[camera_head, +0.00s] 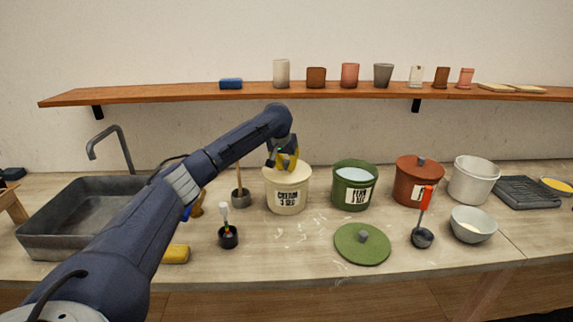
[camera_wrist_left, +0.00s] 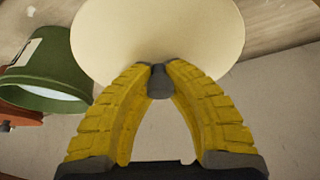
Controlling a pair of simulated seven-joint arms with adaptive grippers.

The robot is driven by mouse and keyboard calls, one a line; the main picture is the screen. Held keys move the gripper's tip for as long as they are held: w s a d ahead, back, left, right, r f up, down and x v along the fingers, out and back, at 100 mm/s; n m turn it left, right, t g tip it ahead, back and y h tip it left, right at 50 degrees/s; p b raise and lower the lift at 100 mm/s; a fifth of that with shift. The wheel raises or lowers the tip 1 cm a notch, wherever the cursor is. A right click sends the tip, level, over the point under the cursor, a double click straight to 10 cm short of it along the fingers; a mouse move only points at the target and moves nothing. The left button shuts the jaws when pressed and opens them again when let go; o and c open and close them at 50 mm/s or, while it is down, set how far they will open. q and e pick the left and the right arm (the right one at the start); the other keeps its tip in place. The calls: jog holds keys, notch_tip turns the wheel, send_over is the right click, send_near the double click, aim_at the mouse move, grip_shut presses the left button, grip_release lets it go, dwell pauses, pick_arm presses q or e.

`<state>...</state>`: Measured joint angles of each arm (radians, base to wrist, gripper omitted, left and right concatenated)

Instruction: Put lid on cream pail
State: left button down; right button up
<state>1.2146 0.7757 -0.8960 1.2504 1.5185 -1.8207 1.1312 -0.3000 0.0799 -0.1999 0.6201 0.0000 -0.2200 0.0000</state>
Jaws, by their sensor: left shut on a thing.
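The cream pail (camera_head: 287,198), with a black "CREAM" label, stands upright on the counter left of the green pail. My left gripper (camera_head: 285,163) is above its mouth, coming in from the left. The yellow fingers (camera_wrist_left: 159,70) are shut on the dark knob (camera_wrist_left: 160,87) of the round cream lid (camera_wrist_left: 150,30). In the head view the lid (camera_head: 280,174) lies over the pail's mouth at about rim height. I cannot tell whether it is fully seated. In the wrist view the lid hides the pail below it. My right gripper is not in view.
The open green pail (camera_head: 345,193) stands close on the right, with its green lid (camera_head: 352,246) lying in front. A lidded red-brown pail (camera_head: 407,187) and a white pail (camera_head: 474,182) stand farther right. Brush pots (camera_head: 228,238) and a sink (camera_head: 60,241) are on the left.

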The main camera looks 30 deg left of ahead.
pick_arm(q)
jog(key=c, duration=1.3)
grip_release()
jog(key=shift+c, duration=0.2)
